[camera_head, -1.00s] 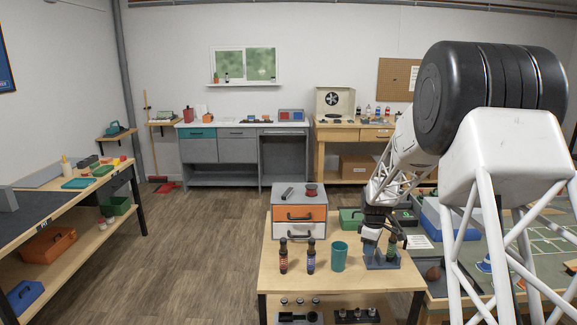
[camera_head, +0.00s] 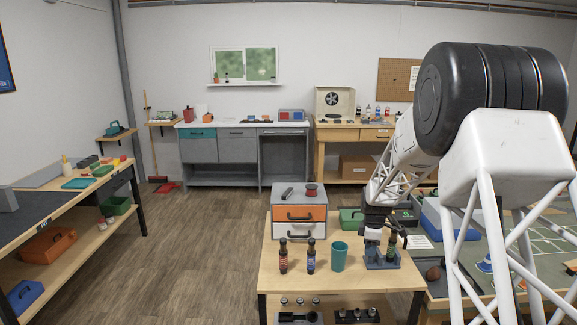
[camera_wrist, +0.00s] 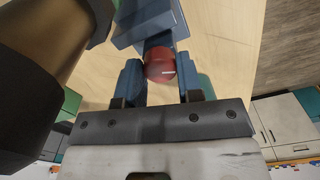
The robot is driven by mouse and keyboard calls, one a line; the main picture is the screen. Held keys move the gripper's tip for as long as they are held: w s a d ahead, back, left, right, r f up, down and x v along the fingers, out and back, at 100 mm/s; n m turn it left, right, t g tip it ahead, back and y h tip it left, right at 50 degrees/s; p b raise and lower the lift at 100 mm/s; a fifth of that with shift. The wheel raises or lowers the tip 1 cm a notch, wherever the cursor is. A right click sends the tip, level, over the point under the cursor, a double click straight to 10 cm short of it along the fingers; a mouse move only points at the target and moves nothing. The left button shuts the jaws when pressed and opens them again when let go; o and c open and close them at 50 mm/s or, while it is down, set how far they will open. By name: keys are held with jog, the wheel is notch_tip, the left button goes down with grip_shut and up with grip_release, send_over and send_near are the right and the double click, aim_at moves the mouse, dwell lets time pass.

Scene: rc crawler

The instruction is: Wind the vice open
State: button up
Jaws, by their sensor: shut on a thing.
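The vice (camera_head: 383,262) is a blue-grey block on the right part of the wooden table. In the wrist view its blue body (camera_wrist: 148,28) lies beyond my fingers. My gripper (camera_wrist: 160,70) is shut on a round red knob (camera_wrist: 160,65), with one blue finger on each side, at the near end of the vice. In the head view my gripper (camera_head: 372,240) is low over the vice, and the knob cannot be made out.
A large dark cylinder (camera_wrist: 35,75) fills the wrist view's left side.

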jog(key=shift+n, duration=1.5)
jog(key=o, duration=1)
jog(key=shift+r, duration=0.1)
jog(key=shift+r, duration=2.9)
